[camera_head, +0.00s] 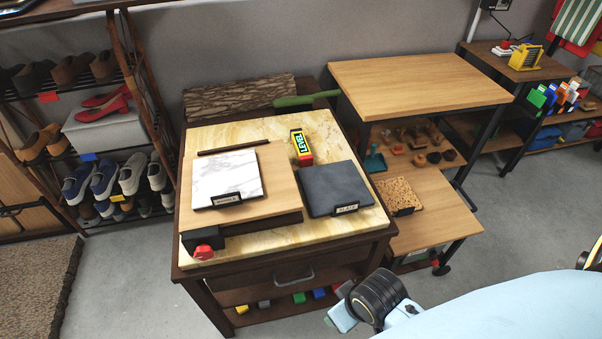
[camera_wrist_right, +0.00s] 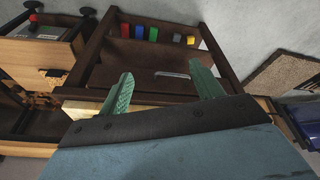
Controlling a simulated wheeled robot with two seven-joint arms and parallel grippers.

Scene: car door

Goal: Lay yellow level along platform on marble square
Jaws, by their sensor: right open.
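The yellow level (camera_head: 301,147), with dark sides and a red end, sits on the yellowish stone tabletop just behind the slate square. The white marble square (camera_head: 227,178), with a black label at its front edge, lies on the raised wooden platform (camera_head: 276,200) at the tabletop's left. My right gripper is open and empty in the right wrist view (camera_wrist_right: 165,88), its green fingers spread in front of the wooden cabinet. In the head view my right arm is at the bottom, in front of the cabinet and away from the level; its fingers are mostly hidden. My left gripper is out of view.
The dark slate square (camera_head: 337,188) lies right of the platform. A red knob (camera_head: 203,252) sticks out at the platform's front left. A cork square (camera_head: 397,196) lies on the lower side table. The cabinet's drawer handle (camera_head: 294,277) projects forward. Colored blocks sit on its lower shelf.

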